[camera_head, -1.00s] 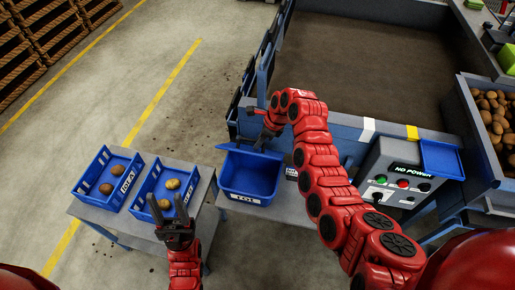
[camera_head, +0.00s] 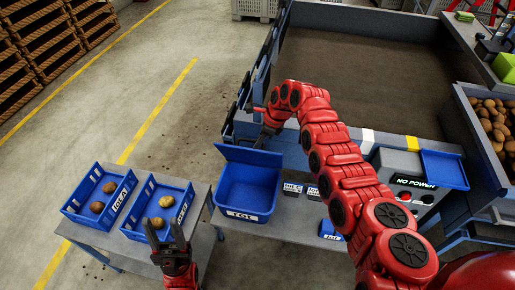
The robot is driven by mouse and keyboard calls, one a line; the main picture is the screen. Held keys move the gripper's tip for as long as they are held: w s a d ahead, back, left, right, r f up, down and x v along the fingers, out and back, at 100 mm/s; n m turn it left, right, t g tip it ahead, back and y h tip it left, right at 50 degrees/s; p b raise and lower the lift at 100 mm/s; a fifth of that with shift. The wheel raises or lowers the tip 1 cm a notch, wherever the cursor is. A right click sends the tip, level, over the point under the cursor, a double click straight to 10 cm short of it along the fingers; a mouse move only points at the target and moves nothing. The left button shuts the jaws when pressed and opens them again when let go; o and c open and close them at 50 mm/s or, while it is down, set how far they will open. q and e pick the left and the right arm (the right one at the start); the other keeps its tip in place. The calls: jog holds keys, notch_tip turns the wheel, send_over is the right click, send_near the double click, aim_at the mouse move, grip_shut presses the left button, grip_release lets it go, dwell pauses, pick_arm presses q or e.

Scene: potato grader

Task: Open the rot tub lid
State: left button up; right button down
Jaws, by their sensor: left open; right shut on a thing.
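The blue rot tub (camera_head: 247,214) stands on the grey table at centre, its front label partly readable. Its blue lid (camera_head: 243,154) is raised at the back of the tub, and the inside shows from above. My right gripper (camera_head: 264,137) is at the lid's upper edge, shut on it; the fingertips are small and partly hidden by the arm.
Two blue crates with potatoes, the left crate (camera_head: 76,212) and the right crate (camera_head: 135,231), stand left of the tub. Small dark labelled blocks (camera_head: 293,189) sit right of it. A control box reading NO POWER (camera_head: 398,181) and a potato bin (camera_head: 464,108) are further right.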

jog(key=shift+w+d+f+b, duration=0.1)
jog(key=shift+w+d+b, duration=0.1)
jog(key=shift+w+b, duration=0.3)
jog(key=shift+f+b, duration=0.15)
jog(key=shift+b, duration=0.3)
jog(key=b, duration=0.3)
jog(key=w+b, duration=0.1)
jog(key=b, duration=0.2)
jog(key=shift+w+d+r, duration=0.3)
jog(key=shift+d+r, duration=0.05)
jog(key=shift+r, duration=0.05)
jog(key=c, duration=1)
grip_release()
jog(key=shift+s+a+r, duration=0.1)
jog(key=shift+c, duration=0.2)
